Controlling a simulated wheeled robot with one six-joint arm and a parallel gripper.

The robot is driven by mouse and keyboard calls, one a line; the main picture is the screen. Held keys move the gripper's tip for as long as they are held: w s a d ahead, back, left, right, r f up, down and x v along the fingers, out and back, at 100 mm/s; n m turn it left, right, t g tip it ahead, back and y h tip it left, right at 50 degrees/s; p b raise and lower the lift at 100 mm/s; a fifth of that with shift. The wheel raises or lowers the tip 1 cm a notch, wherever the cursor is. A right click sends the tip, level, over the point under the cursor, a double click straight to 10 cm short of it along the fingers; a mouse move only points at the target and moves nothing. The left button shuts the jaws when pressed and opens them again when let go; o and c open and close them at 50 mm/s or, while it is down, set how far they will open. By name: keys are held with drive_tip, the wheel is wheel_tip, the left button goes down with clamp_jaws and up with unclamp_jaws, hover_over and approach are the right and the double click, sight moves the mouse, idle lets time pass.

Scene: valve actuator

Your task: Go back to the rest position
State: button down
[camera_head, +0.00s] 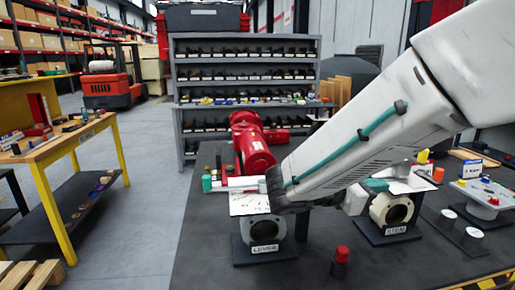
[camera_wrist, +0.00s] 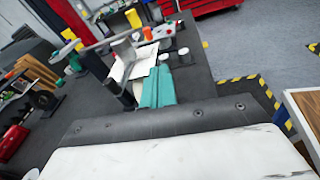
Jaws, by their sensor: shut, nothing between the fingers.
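My white arm with a teal cable reaches in from the right in the head view, above the dark worktable (camera_head: 200,265). My gripper (camera_head: 376,185) is partly hidden behind the arm there; only a teal part shows, close to the ring-shaped part labelled STEM (camera_head: 392,210). In the wrist view my gripper (camera_wrist: 160,74) shows as two teal fingers side by side, shut with nothing between them. A ring-shaped part labelled LEVER (camera_head: 262,231) stands below the arm's dark joint. I cannot tell the exact gap between the gripper and the table.
A red actuator (camera_head: 252,147) lies behind the arm. A small red-capped black cylinder (camera_head: 341,258) stands at the table's front. A panel with buttons (camera_head: 484,198) is at the right. A yellow-framed bench (camera_head: 60,146) stands left, across clear grey floor. Bin shelves (camera_head: 245,72) stand behind.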

drive_tip(key=s+d+f+m+g+y, duration=0.1)
drive_tip(key=s+f+m+g+y, duration=0.3)
drive_tip(key=s, duration=0.3)
drive_tip(key=s+f+m+g+y, duration=0.2)
drive_tip(key=s+f+m+y, duration=0.1)
drive_tip(key=s+m+y, duration=0.3)
drive_tip(key=s+a+r+m+t+y, duration=0.2)
drive_tip(key=s+m+t+y, duration=0.1)
drive_tip(key=s+m+y, duration=0.3)
drive_tip(key=s+m, duration=0.2)
drive_tip(key=m, duration=0.1)
drive_tip(key=shift+a+r, duration=0.2)
drive_tip(key=shift+r, duration=0.1)
